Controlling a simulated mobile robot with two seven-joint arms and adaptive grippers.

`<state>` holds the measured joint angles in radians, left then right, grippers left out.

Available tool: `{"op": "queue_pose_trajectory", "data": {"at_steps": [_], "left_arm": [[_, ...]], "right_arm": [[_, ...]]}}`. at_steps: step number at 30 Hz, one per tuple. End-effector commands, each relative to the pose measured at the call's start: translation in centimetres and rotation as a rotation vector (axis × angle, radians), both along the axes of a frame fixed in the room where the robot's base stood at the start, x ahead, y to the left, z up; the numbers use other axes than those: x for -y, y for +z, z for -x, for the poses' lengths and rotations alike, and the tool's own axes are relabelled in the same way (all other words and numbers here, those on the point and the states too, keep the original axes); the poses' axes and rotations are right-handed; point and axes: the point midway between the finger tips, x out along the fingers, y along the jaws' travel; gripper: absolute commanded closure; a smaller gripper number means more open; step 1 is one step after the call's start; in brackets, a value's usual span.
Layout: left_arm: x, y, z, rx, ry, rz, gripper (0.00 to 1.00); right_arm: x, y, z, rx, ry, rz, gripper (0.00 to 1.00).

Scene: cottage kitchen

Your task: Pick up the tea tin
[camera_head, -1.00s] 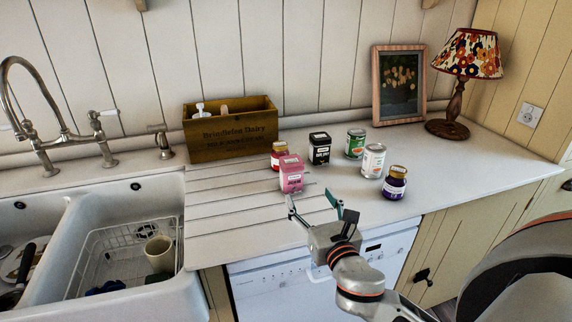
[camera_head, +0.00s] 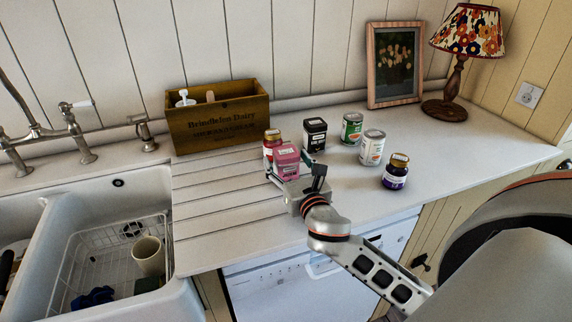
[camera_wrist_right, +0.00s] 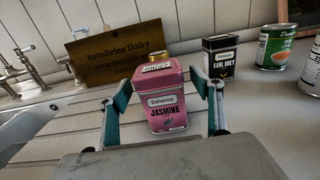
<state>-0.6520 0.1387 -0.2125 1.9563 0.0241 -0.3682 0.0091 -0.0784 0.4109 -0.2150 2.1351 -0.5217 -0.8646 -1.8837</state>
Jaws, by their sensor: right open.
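A pink tin labelled Jasmine (camera_head: 287,160) stands upright on the worktop; in the wrist view its label (camera_wrist_right: 167,102) faces me. My right gripper (camera_head: 291,173) is open, with one finger on each side of this tin. In the wrist view the right gripper (camera_wrist_right: 164,96) shows gaps between its fingers and the tin. A black tin labelled Earl Grey (camera_head: 315,136) stands upright behind and to the right; it also shows in the wrist view (camera_wrist_right: 219,62). My left gripper is not in view.
A red jar (camera_head: 270,143) stands close behind the pink tin. A green can (camera_head: 351,128), a white can (camera_head: 372,148) and a dark jar (camera_head: 395,172) stand to the right. A wooden box (camera_head: 218,118) is behind, and a sink (camera_head: 100,215) lies left.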

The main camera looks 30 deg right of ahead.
Motion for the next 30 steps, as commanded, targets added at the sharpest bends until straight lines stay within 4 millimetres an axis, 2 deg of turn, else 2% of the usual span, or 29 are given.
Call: {"op": "queue_pose_trajectory", "data": {"at_steps": [3,10,11,16,26,30], "left_arm": [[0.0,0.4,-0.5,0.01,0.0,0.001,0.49],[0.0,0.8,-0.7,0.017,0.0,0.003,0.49],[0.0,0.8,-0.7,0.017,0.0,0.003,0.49],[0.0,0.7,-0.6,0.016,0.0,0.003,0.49],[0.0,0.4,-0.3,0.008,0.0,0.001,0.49],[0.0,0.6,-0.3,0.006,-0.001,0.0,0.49]], "right_arm": [[0.3,0.0,-0.9,0.0,-0.001,0.001,0.35],[0.3,0.0,-1.1,-0.001,-0.001,0.001,0.35],[0.3,0.0,-1.1,-0.001,-0.001,0.001,0.37],[0.3,0.0,-1.0,-0.001,-0.001,0.0,0.81],[0.3,0.2,-1.0,0.001,0.0,0.0,0.83],[0.3,1.0,-1.1,0.003,0.0,0.0,0.83]]}}
